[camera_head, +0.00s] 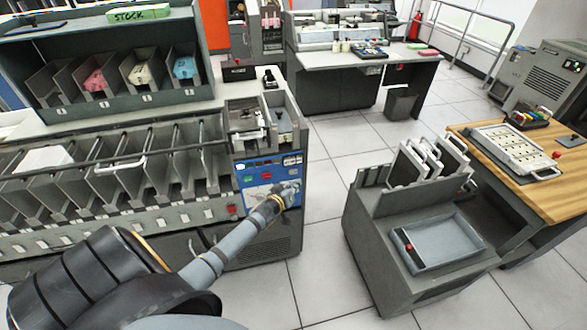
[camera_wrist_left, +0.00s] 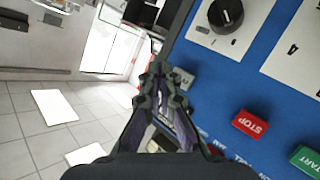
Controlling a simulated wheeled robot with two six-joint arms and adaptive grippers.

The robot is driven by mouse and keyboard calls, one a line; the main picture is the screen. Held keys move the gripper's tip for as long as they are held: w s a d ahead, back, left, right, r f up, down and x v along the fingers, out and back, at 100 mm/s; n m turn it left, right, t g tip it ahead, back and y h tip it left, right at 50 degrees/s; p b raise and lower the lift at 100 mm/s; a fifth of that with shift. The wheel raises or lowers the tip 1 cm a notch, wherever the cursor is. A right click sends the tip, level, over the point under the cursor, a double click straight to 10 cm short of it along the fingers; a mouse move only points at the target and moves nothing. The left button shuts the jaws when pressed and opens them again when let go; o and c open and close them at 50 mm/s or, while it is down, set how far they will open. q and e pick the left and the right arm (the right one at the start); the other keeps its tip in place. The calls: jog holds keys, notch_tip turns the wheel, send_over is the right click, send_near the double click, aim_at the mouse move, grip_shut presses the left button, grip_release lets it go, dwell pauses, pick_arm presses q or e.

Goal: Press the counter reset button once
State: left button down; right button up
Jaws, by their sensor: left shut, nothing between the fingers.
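My left gripper (camera_head: 289,193) is shut and empty, in front of the blue control panel (camera_head: 254,172) on the end of the large grey card machine. In the left wrist view its closed fingertips (camera_wrist_left: 160,74) overlap the left edge of the panel (camera_wrist_left: 215,80). A small grey part (camera_wrist_left: 184,78) shows just beside the fingertips, partly hidden by them. I cannot tell whether it is the counter reset button or whether the fingers touch it. A red STOP button (camera_wrist_left: 250,123), a green START button (camera_wrist_left: 306,159) and a black knob (camera_wrist_left: 226,15) are on the panel. My right gripper is not in view.
A row of card pockets (camera_head: 120,165) runs along the machine to the left. A grey cart (camera_head: 375,230) with a blue-grey tray (camera_head: 445,242) stands to the right, beside a wooden table (camera_head: 550,185). The tiled floor (camera_head: 325,200) between machine and cart is clear.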

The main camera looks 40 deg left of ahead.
pick_arm(q)
jog(key=s+d+b, duration=0.1)
jog(key=d+b, duration=0.1)
jog(key=b, duration=0.1)
jog(key=shift+s, duration=0.35)
jog(key=shift+f, duration=0.1)
dwell(0.4)
